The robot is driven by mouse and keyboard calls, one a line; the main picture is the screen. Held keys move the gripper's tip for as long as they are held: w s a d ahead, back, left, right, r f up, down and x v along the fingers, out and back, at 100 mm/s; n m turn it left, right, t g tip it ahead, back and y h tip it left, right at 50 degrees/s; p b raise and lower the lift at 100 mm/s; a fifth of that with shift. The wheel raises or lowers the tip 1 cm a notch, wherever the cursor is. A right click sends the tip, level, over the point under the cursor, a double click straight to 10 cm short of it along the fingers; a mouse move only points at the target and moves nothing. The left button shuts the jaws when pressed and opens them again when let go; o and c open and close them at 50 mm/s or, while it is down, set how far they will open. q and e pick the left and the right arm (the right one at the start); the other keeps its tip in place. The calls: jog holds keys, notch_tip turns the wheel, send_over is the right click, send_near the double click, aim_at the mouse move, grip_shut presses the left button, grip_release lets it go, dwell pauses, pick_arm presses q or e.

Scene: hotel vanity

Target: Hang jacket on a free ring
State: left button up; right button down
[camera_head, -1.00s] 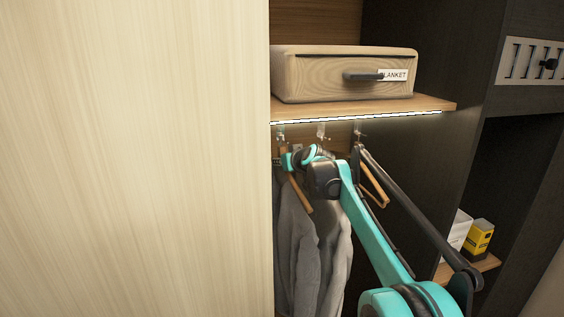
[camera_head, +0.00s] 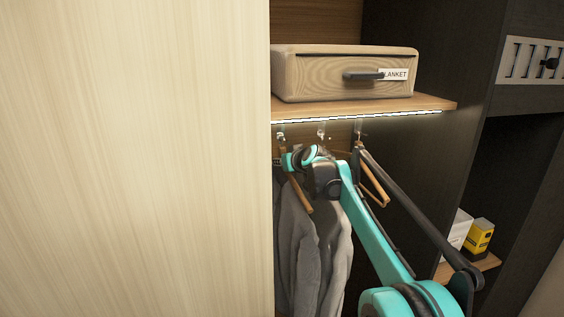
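A grey jacket (camera_head: 293,245) hangs in the closet on a wooden hanger (camera_head: 299,192) at the left. A lighter grey garment (camera_head: 338,250) hangs beside it; I cannot tell whether it is a separate jacket. Three ring fittings show under the shelf: left (camera_head: 281,136), middle (camera_head: 322,133) and right (camera_head: 358,136). A bare wooden hanger (camera_head: 376,184) hangs below the right one. My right arm reaches in from the lower right, its wrist in front of the clothes and below the rings. Its fingertips are hidden, so their state and hold are unclear. My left gripper is out of view.
A large pale wood panel (camera_head: 135,160) fills the left side. A box labelled BLANKET (camera_head: 330,76) sits on the lit shelf (camera_head: 435,104) above the rings. A dark divider (camera_head: 430,165) stands right of the clothes. A yellow box (camera_head: 479,237) stands on a low shelf beyond.

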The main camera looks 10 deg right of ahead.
jog(key=shift+f, duration=0.4)
dwell(0.3)
jog(key=c, duration=1.3)
grip_release()
jog(key=shift+c, duration=0.2)
